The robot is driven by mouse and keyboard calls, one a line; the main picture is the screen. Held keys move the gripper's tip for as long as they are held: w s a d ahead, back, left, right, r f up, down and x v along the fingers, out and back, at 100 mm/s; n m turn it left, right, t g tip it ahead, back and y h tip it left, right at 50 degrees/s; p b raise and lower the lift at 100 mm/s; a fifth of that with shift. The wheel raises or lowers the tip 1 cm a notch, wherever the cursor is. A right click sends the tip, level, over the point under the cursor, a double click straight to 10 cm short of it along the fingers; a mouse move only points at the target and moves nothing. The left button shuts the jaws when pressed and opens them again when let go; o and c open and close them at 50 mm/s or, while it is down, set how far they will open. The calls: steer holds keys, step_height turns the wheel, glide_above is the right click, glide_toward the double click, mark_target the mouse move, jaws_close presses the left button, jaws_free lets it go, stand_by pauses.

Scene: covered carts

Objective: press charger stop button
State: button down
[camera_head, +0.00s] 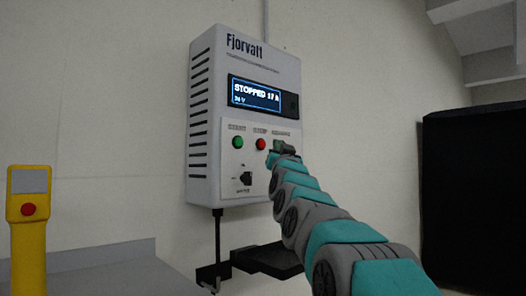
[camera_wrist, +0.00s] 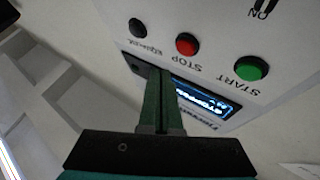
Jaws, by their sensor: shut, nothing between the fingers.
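The grey wall charger (camera_head: 205,120) hangs on the wall in the head view. Its lit display (camera_head: 255,95) reads "STOPPED" with a number after it. The red stop button (camera_head: 261,144) sits between the green start button (camera_head: 238,142) and a button partly hidden by my arm. My gripper (camera_head: 281,148) is just right of the stop button in the head view. In the wrist view the red stop button (camera_wrist: 187,44), the green start button (camera_wrist: 251,68) and a black equalize button (camera_wrist: 136,27) show. My gripper's fingers (camera_wrist: 158,75) are shut together and empty, apart from the red button in the picture.
A yellow post (camera_head: 28,240) with a red button stands at the left, beside a grey surface (camera_head: 110,272). A black bracket (camera_head: 268,260) is below the charger. A large black shape (camera_head: 475,190) stands at the right. A dark rotary switch (camera_head: 246,180) is on the panel.

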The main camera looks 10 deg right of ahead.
steer(key=shift+s+d+b, duration=0.65)
steer(key=shift+s+d, duration=0.1)
steer(key=shift+s, duration=0.25)
steer(key=shift+f, duration=0.1)
